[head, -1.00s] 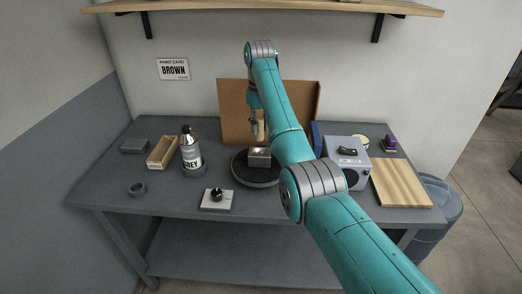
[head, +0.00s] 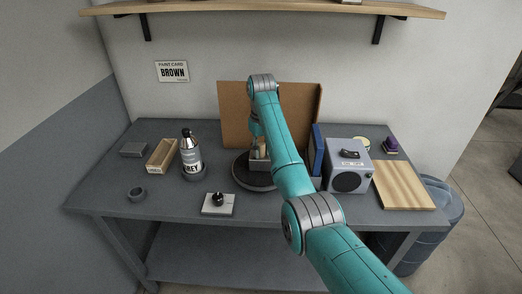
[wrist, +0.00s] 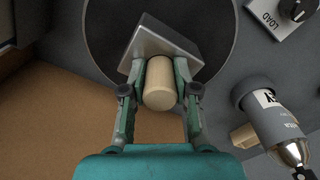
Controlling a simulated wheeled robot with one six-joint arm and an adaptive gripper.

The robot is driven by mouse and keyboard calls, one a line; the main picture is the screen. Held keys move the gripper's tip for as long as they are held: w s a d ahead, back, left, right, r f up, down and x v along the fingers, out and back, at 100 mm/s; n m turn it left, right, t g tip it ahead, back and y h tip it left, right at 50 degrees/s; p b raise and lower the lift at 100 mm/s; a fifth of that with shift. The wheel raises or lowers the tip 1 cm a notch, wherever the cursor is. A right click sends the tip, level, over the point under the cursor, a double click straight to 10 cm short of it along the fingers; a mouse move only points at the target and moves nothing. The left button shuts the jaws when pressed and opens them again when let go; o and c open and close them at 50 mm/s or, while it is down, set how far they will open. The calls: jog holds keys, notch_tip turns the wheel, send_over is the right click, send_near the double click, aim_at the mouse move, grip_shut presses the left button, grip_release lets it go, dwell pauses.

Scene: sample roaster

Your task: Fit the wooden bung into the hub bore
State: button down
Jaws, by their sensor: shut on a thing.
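The wooden bung (wrist: 160,88) is a pale tan cylinder, gripped between both fingers of my gripper (wrist: 160,92) in the wrist view. In the head view my gripper (head: 256,147) is low, just over the grey hub block (head: 259,165), and partly hidden by my arm. The hub block (wrist: 148,42) has a bright metal face and sits on a dark round turntable (wrist: 98,40). In the wrist view the bung overlaps the block's near edge. The bore is not visible, and I cannot tell whether the bung touches the block or enters it.
A brown board (head: 234,112) stands close behind the turntable. A white knob plate (head: 217,208) is in front. A grey speaker-like box (head: 347,178) and a wooden board (head: 403,186) are to the right.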

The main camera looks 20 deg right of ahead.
jog(key=shift+s+f, duration=0.1)
jog(key=shift+f, duration=0.3)
jog(key=shift+s+f, duration=0.15)
jog(key=shift+f, duration=0.35)
jog(key=c, duration=0.9)
grip_release()
jog(key=shift+f, duration=0.1)
jog(key=shift+o, duration=0.2)
jog(key=shift+f, duration=0.1)
jog(key=shift+w, duration=0.2)
jog(key=shift+r, duration=0.25)
